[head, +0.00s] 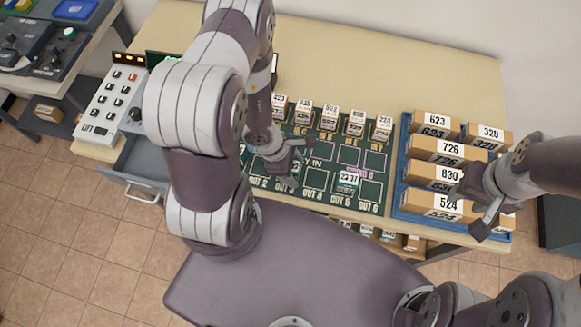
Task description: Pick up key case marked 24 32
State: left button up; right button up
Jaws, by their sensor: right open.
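I cannot make out any key case marked 24 32. One small case (348,182) with a white and teal label, reading roughly "37", lies on the dark green sorting mat (373,192), in a square near the OUT labels. Part of another teal-labelled case shows beside my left arm, mostly hidden by it. My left gripper (287,172) hangs over the left middle of the mat; its jaws are too small and dark to read. My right gripper (478,213) is open at the front right, over the edge of the blue tray.
Several small numbered boxes (329,117) line the mat's back edge. The blue tray (398,192) holds larger cartons (437,148) marked 623, 726, 830 and 524. A lift control panel (108,105) and an open drawer (140,180) are at left. The table's back is clear.

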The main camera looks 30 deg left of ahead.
pick_arm(q)
jog(key=c, duration=0.8)
jog(key=shift+s+a, duration=0.1)
jog(key=shift+r, duration=0.1)
